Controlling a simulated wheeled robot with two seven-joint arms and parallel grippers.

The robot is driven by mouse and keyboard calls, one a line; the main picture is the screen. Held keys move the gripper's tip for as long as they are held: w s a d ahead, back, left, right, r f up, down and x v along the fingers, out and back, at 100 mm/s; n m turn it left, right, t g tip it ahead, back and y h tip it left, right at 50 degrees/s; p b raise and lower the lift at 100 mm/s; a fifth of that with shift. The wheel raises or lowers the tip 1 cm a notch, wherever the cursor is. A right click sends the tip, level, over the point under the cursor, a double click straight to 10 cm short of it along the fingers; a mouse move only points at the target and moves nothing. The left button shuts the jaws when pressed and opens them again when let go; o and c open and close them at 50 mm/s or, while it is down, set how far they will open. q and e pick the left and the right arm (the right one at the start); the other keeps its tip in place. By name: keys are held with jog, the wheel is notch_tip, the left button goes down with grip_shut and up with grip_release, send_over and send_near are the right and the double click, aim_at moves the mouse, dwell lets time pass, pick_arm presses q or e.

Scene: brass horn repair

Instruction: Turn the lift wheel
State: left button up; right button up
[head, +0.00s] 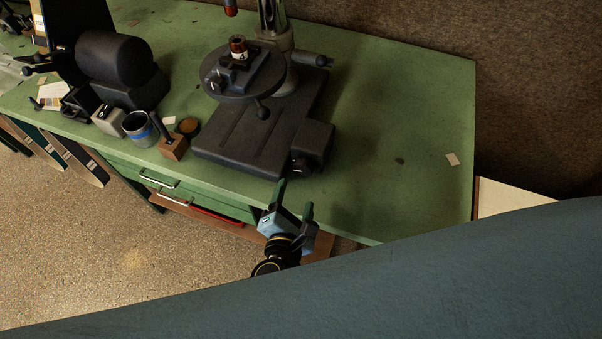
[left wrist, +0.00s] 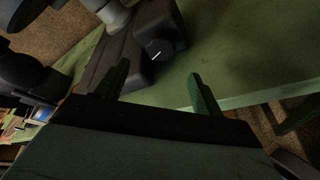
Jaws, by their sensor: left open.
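A dark drill-press-like machine (head: 262,140) stands on the green bench. A dark round knob (head: 302,163) sits on the block at its base's front right corner. In the left wrist view this knob (left wrist: 164,50) shows a pale line on its face. A small ball-ended handle (head: 263,112) hangs under the round table (head: 222,88). I cannot tell for sure which part is the lift wheel. My left gripper (head: 293,197) is open and empty at the bench's front edge, just in front of the knob and apart from it. My right gripper is not in view.
A jar (head: 238,47) sits on a clamp on the round table. A blue-banded cup (head: 139,128) and a wooden block with a handle (head: 173,148) stand left of the machine. Drawer handles (head: 160,178) stick out below. The bench's right side is mostly clear.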

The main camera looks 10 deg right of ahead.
aim_at(302, 171)
pick_arm(q)
jog(key=b+x, duration=0.2)
jog(key=x, duration=0.6)
jog(key=shift+w+f, duration=0.1)
jog(key=shift+w, duration=0.05)
jog(key=c, duration=0.9)
jog(key=shift+d, duration=0.1)
jog(key=shift+c, duration=0.4)
